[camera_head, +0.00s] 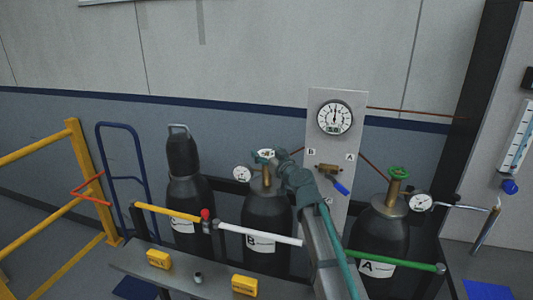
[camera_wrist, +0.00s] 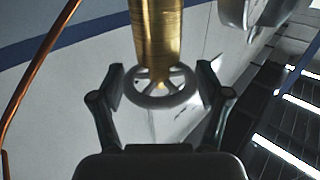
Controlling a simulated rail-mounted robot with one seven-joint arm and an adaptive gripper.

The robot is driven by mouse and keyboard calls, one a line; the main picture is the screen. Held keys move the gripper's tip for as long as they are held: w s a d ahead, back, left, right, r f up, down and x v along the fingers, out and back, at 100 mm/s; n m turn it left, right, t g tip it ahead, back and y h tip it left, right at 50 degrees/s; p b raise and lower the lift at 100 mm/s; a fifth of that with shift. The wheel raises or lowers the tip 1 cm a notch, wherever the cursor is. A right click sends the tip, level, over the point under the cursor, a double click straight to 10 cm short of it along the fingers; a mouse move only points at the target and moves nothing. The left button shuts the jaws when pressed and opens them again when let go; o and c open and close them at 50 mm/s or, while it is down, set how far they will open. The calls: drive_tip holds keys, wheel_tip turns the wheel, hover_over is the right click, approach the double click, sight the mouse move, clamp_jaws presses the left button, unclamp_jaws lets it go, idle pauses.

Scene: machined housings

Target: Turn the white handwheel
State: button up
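The white handwheel (camera_wrist: 160,101) is a small spoked ring on a brass valve stem (camera_wrist: 158,35) in the wrist view. My gripper (camera_wrist: 161,68) is open, with one finger on each side of the wheel. The gaps to the rim are small, and I cannot tell whether either finger touches it. In the head view the handwheel (camera_head: 266,153) tops the middle black cylinder (camera_head: 268,216), labelled B, and is partly hidden by my gripper (camera_head: 263,157). My arm reaches it from the front right.
A round gauge (camera_head: 242,174) sits just left of the valve. The right cylinder (camera_head: 378,240), labelled A, has a green handwheel (camera_head: 399,172). A panel (camera_head: 320,185) with a gauge and blue-handled lever stands behind. A coloured rail (camera_head: 270,235) crosses in front; a yellow railing (camera_head: 80,185) stands left.

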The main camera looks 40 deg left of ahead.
drive_tip(key=c, duration=0.6)
drive_tip(key=shift+c, duration=0.2)
